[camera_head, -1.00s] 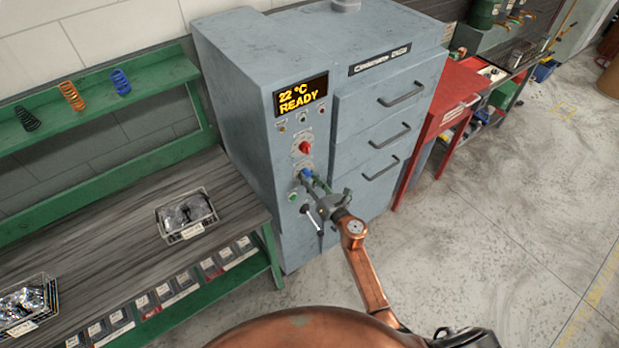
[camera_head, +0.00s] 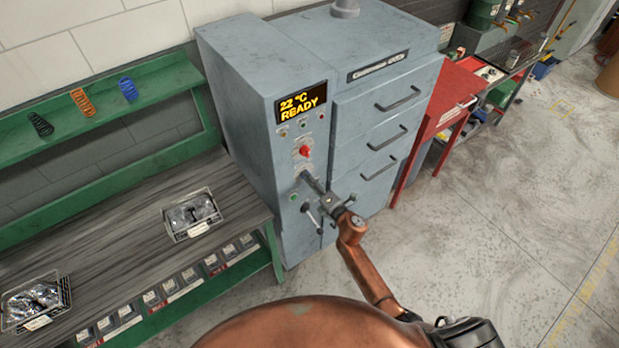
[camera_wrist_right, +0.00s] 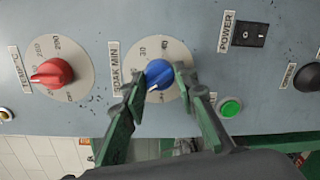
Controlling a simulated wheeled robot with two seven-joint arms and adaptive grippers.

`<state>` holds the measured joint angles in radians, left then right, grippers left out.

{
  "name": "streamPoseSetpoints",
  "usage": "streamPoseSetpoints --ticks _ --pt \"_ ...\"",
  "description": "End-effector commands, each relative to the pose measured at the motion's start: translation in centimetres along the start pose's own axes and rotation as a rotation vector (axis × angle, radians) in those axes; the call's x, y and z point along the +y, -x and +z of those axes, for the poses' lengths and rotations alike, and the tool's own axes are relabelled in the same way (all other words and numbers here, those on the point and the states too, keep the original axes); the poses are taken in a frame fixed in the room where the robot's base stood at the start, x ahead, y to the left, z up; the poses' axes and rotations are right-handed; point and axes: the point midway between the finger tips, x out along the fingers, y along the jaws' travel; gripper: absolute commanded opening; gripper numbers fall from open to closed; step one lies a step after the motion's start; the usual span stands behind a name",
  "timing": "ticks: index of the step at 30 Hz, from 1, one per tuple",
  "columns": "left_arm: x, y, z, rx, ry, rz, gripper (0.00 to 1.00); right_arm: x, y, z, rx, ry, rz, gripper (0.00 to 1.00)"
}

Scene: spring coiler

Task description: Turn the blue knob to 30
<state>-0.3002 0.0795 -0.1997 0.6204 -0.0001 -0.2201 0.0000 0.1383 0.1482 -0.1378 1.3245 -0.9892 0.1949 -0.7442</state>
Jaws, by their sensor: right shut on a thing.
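The blue knob (camera_wrist_right: 159,74) sits on a pale round dial marked SOAK MIN (camera_wrist_right: 176,50) in the right wrist view. Its white pointer mark faces the lower left of that picture. The dial numbers are small and partly covered, so the exact setting is unclear. My right gripper (camera_wrist_right: 160,82) is shut on the blue knob, with one green finger on each side. In the head view my right gripper (camera_head: 308,178) is at the front of the grey machine (camera_head: 258,130) and hides the blue knob. My left gripper is not in view.
A red knob (camera_wrist_right: 52,72) on a temperature dial is beside the blue one. A black power switch (camera_wrist_right: 249,34) and a green button (camera_wrist_right: 230,107) are on the other side. The display (camera_head: 301,103) reads 22 °C READY. A lever (camera_head: 311,216) hangs below the gripper.

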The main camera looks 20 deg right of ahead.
Motion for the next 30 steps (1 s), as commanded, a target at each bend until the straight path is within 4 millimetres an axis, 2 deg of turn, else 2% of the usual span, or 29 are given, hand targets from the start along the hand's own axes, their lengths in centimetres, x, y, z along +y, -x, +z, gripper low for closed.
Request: streamPoseSetpoints --ticks 9,30 --pt "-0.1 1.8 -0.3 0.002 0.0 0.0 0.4 0.3 0.0 0.0 0.022 -0.301 -0.004 0.02" --pt "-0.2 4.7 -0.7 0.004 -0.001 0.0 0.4 0.2 0.0 0.3 0.064 -0.962 -0.012 0.02"
